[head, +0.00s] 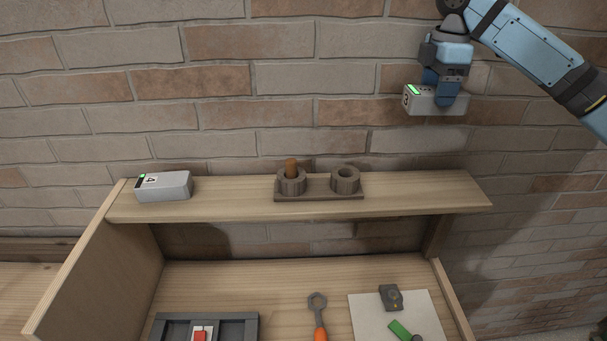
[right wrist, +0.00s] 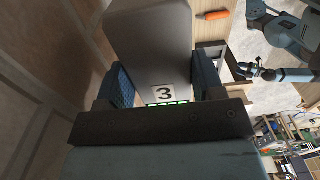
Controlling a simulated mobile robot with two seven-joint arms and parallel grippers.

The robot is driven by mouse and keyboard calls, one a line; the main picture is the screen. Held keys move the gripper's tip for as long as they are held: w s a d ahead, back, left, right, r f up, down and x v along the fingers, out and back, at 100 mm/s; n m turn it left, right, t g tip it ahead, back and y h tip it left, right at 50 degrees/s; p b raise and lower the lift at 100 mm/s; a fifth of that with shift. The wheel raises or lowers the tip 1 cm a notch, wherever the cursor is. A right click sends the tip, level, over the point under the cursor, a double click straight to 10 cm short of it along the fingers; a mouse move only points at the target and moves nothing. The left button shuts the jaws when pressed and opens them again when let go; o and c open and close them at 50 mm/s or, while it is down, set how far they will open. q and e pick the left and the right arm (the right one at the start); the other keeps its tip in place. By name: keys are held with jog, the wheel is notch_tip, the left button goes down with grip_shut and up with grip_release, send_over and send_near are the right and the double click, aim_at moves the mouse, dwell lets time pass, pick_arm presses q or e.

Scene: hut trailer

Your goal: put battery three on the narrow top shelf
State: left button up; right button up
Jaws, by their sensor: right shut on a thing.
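Battery three (head: 421,104) is a grey block with a green light strip at one end. My right gripper (head: 446,95) is shut on it and holds it in the air before the brick wall, above the right end of the shelf. In the right wrist view, battery three (right wrist: 150,45) sits between both fingers (right wrist: 163,88), its "3" label and green bars facing the camera. The narrow top shelf (head: 430,195) is a wooden board below it. My left gripper (right wrist: 243,70) shows small in the right wrist view; its opening is unclear.
Another battery (head: 165,187), labelled 4, lies at the shelf's left end. A holder with two round cups (head: 318,194), one with a brown peg, stands mid-shelf. The shelf's right part is clear. A wrench (head: 318,310), grey tray (head: 245,326) and white sheet (head: 370,315) lie below.

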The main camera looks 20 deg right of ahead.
jog(key=shift+s+r, duration=0.1)
jog(key=shift+s+f+b, duration=0.2)
jog(key=shift+s+f, duration=0.05)
jog(key=shift+f, duration=0.35)
jog(key=shift+s+f+b, duration=0.2)
jog(key=shift+f, duration=0.35)
jog(key=f, duration=1.3)
jog(key=shift+w+f, duration=0.25)
jog(key=shift+f, duration=0.05)
notch_tip(320, 180, down, 3)
jog(key=shift+f+p, duration=0.15)
jog(key=shift+p, duration=0.3)
jog(key=shift+f, duration=0.35)
pick_arm(q)
jog(key=shift+s+d+f, duration=0.1)
jog(key=shift+s+f, duration=0.15)
jog(key=shift+s, duration=0.6)
pick_arm(e)
jog(key=shift+f, duration=0.15)
